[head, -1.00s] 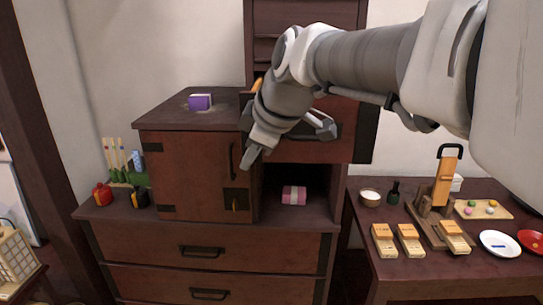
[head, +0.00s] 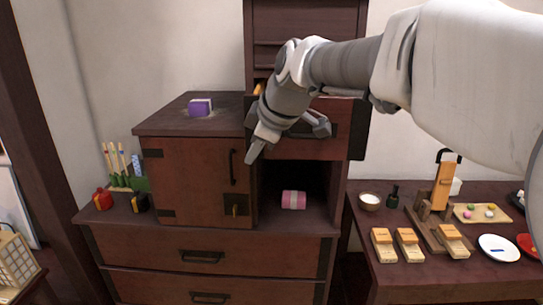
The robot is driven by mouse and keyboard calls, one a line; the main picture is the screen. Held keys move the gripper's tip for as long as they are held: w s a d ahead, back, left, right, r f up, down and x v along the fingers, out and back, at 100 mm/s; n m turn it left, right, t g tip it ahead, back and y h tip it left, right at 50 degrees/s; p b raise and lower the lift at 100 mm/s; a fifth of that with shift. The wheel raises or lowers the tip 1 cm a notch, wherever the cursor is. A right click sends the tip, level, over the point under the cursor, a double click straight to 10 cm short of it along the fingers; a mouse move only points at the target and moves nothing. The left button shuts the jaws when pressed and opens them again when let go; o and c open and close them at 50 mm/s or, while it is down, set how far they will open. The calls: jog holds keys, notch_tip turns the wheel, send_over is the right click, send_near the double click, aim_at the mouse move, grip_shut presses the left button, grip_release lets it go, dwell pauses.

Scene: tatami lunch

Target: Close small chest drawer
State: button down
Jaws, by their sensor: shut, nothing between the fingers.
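The small chest drawer (head: 338,146) is the upper right drawer of the dark red-brown chest, above an open compartment. Its front stands out from the chest, so it is partly open. My arm crosses in front of it and hides much of its front and handle. An orange thing (head: 259,88) shows at its upper left, partly hidden. My gripper (head: 254,152) is shut and empty, pointing down and left at the drawer's left side, beside the cupboard door (head: 198,178). I cannot tell whether it touches the drawer.
A purple box (head: 200,107) sits on the chest top. A pink roll (head: 293,200) lies in the open compartment. Lower drawers (head: 150,255) look shut. A table (head: 375,275) at right holds wooden blocks, plates and a bowl (head: 369,201).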

jog(key=w+p, duration=0.5)
jog(key=w, duration=0.8)
jog(key=shift+d, duration=0.2)
